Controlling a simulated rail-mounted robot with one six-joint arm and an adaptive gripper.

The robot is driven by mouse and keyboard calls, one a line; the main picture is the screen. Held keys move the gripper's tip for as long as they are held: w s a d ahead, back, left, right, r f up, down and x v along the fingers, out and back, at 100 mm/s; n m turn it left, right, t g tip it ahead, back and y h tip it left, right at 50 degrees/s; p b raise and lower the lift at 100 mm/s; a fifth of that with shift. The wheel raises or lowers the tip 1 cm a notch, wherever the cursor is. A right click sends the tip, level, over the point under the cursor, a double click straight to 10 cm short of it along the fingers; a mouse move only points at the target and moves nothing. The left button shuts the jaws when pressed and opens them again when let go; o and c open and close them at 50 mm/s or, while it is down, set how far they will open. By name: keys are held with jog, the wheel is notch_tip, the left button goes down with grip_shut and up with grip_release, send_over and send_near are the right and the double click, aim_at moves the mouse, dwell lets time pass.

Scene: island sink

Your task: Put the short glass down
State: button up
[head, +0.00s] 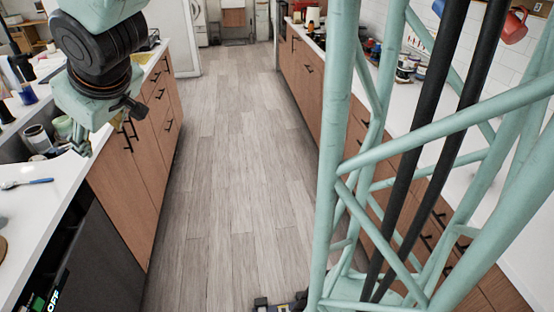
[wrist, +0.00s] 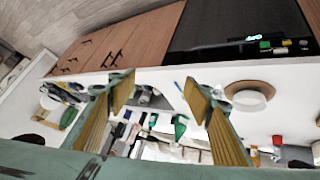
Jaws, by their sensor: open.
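My gripper (wrist: 157,88) is open in the wrist view, its two yellowish finger pads wide apart with nothing held between them. In the head view my gripper (head: 80,138) hangs over the left counter, by the sink's edge, its fingers partly hidden by the wrist. I cannot make out a short glass for certain in either view. Jars or cups stand in the sink, including a grey-rimmed one (head: 37,138) and a greenish one (head: 63,126), just left of my gripper.
The white counter (head: 45,205) holds a blue-handled brush (head: 28,183). A white bowl (wrist: 248,98) sits on a round brown board right of the fingers. A green-headed item (wrist: 180,126) and many small tools clutter the counter. The wooden floor (head: 215,170) is clear.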

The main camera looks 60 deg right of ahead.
jog(key=s+a+r+m+g, duration=0.1)
jog(key=s+g, duration=0.1)
jog(key=s, duration=1.6)
jog(key=s+a+r+m+g, duration=0.1)
jog(key=s+r+m+g, duration=0.1)
jog(key=s, duration=1.6)
jog(key=shift+r+g, duration=0.15)
jog(key=shift+g, duration=0.15)
jog(key=shift+s, duration=0.1)
jog(key=shift+o, duration=0.7)
